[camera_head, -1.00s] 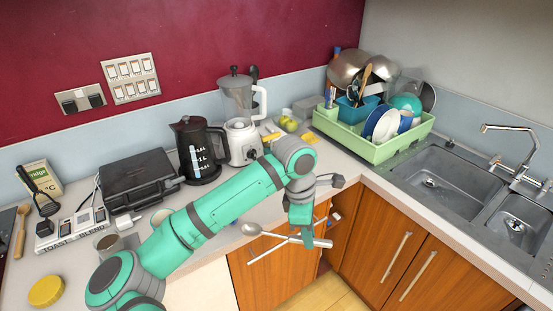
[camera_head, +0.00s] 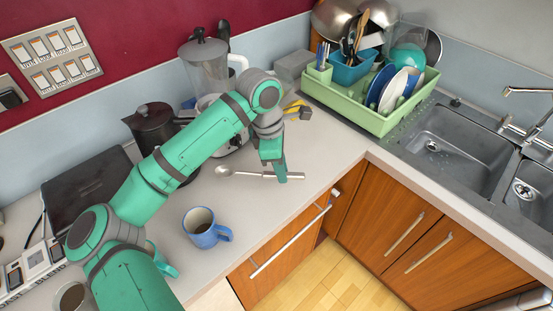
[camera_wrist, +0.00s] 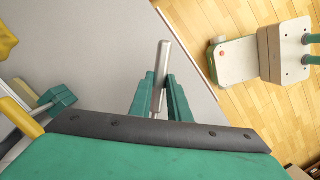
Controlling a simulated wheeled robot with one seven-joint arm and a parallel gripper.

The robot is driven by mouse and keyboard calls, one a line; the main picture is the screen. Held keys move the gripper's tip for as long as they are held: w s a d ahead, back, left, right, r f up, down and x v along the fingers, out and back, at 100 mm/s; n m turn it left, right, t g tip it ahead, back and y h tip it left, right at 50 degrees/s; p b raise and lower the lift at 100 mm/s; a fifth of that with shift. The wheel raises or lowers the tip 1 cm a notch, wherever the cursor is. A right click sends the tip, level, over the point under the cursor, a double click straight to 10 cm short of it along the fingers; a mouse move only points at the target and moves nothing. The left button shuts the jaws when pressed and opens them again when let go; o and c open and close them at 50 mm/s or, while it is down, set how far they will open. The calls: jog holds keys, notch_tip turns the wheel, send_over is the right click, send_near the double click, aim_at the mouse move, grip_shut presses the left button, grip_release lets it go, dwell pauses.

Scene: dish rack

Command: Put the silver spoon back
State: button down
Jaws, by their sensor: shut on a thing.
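The silver spoon (camera_head: 232,171) is held by my gripper (camera_head: 277,173), which is shut on its handle. The spoon lies about level, its bowl pointing left and the handle end just showing right of the fingers. It appears over the counter near the front edge; its height above it is hard to tell. In the wrist view, the handle (camera_wrist: 164,48) sticks out between the green fingers of my gripper (camera_wrist: 160,92). The green dish rack (camera_head: 366,118) stands at the back right, with a blue container (camera_head: 346,72) and a small green holder (camera_head: 320,74) at its left end.
The rack holds plates, bowls and pans. A blue mug (camera_head: 203,230) stands left of the spoon. A blender (camera_head: 204,68) and a dark kettle (camera_head: 153,125) stand behind my arm. The sink (camera_head: 450,148) is at right. The counter (camera_head: 335,150) before the rack is clear.

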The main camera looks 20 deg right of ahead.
dwell(0.4)
jog(key=shift+f, duration=3.25)
jog(key=c, duration=2)
grip_release()
jog(key=o, duration=0.6)
jog(key=shift+c, duration=0.2)
